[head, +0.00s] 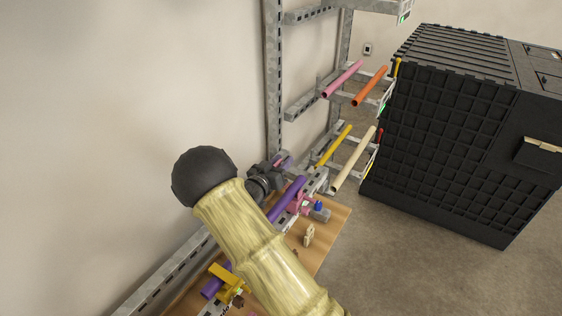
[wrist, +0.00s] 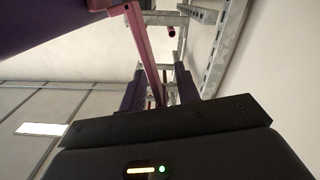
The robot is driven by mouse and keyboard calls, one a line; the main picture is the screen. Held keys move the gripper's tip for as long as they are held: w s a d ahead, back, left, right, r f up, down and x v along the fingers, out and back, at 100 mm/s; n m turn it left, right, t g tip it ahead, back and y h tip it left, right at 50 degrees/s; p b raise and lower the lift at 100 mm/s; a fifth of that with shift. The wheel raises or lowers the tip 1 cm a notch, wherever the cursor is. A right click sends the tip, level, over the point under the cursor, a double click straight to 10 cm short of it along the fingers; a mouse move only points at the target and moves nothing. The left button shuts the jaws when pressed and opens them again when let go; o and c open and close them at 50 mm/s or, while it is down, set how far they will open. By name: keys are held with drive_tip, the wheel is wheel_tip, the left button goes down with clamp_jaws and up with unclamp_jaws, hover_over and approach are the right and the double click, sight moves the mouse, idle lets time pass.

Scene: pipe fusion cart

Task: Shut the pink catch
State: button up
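The pink catch (head: 300,203) is small in the head view, beside the purple pipe on the bench; my arm and the pipe partly crowd it, and its exact position is hard to tell. In the wrist view a pink bar (wrist: 146,50) slants down from the top toward the gap between my fingers. My gripper (wrist: 158,85) has two dark fingers standing apart, with no thing clearly held between them. Whether the bar lies between the fingers or beyond them, I cannot tell.
The purple pipe (head: 287,198) runs along the wooden bench (head: 333,222). A yellow clamp (head: 226,278) sits at the near end. A metal rack holds pink (head: 343,79), orange (head: 370,86), yellow and cream pipes. A large black crate (head: 450,130) stands right; floor before it is clear.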

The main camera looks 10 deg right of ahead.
clamp_jaws()
drive_tip(key=shift+r, duration=0.1)
idle(0.4)
